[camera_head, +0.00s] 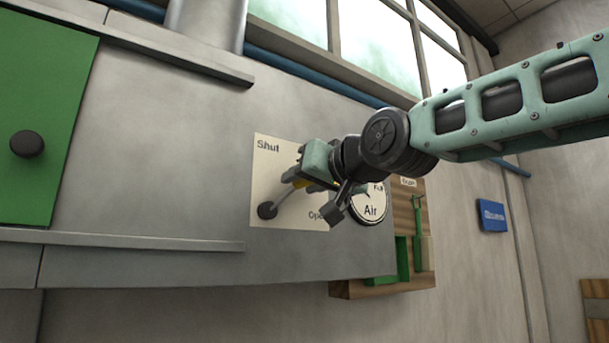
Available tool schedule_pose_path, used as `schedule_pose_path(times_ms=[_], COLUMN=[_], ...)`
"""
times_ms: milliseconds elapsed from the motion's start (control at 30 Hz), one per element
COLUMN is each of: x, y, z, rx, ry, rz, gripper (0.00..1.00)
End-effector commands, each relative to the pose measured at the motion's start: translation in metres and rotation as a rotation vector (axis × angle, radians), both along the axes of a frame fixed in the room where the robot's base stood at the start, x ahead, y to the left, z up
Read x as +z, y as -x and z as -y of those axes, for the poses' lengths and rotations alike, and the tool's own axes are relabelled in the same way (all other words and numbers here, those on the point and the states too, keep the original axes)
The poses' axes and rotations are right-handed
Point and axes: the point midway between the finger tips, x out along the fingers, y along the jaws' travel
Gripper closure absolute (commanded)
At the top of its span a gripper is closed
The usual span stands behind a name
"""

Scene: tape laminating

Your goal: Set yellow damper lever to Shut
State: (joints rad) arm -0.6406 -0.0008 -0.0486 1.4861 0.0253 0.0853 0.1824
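The damper lever (283,203) is mounted on a cream plate (267,167) on the grey wall panel. The plate reads "Shut" at its upper left and "Open" at its lower right. The lever's dark round pivot is at the plate's lower left, and its grey rod slants up to the right. A yellow part of the lever (303,184) shows at my gripper (291,178). The fingers are at the yellow part, and the lever points between the two labels. My gripper hides part of the yellow end, and whether its fingers are closed on it is unclear.
A round "Air" dial (371,208) is right of the plate, partly behind my wrist. A wooden board (403,213) with green tools hangs farther right. A green door (40,110) with a black knob is at the left. Ledges (120,241) run along the panel.

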Motion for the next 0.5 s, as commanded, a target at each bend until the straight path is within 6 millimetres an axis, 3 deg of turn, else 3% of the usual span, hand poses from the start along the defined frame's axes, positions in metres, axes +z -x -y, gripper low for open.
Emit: schedule_pose_path(times_ms=[267, 400, 500], x=[-0.0001, -0.0001, -0.0003], y=[-0.0009, -0.0008, -0.0008], z=[-0.0006, -0.0006, -0.0004], rx=[0.000, 0.000, 0.000], ry=[0.000, 0.000, 0.001], rz=[0.000, 0.000, -0.001], gripper=[0.60, 0.99, 1.00])
